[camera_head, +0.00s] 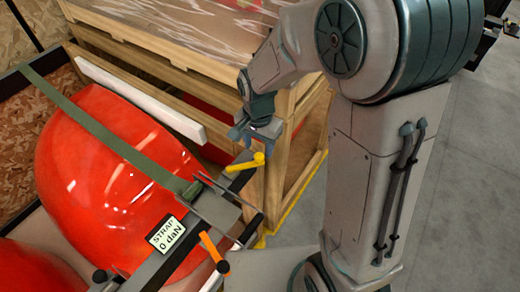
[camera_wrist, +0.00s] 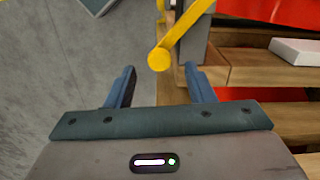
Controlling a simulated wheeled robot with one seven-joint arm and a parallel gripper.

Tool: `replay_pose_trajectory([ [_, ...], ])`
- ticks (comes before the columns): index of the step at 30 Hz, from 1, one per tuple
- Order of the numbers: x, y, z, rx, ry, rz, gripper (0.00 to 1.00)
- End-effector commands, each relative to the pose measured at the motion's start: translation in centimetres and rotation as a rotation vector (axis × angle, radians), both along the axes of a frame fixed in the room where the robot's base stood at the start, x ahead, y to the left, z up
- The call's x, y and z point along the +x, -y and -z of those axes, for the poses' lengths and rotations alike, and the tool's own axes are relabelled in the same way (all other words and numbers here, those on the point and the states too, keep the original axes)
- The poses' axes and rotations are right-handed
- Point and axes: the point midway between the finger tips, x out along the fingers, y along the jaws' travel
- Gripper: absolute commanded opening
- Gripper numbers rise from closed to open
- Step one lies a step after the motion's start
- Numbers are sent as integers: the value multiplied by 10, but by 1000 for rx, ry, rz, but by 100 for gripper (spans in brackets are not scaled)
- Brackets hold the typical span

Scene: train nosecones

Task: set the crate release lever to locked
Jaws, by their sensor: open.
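A yellow lever (camera_head: 245,163) with a round knob end sits on the end of the dark crate rail. In the wrist view the yellow lever (camera_wrist: 184,28) runs from upper right down to its knob, just ahead of and between my fingertips. No marking shows which position counts as locked. My gripper (camera_head: 258,143) points down just above the knob. In the wrist view my gripper (camera_wrist: 159,72) is open, with nothing held between its blue fingers. An orange-handled lever (camera_head: 214,252) sits lower on the same crate, beside a strap label reading 0 daN.
A red nosecone (camera_head: 105,180) lies in the crate under a green strap (camera_head: 110,138). A white block (camera_head: 140,100) rests behind it. A wooden crate (camera_head: 185,50) stands close beyond my gripper. Grey floor (camera_head: 470,170) is open to the right.

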Motion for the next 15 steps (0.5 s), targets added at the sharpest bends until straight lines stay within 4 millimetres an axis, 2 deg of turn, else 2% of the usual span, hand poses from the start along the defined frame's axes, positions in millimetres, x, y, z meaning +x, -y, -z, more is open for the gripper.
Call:
replay_pose_trajectory([
  [1,-1,1,9,-2,-6,1,49],
  [6,0,1,26,-1,-2,1,49],
  [15,0,1,34,-1,1,1,49],
])
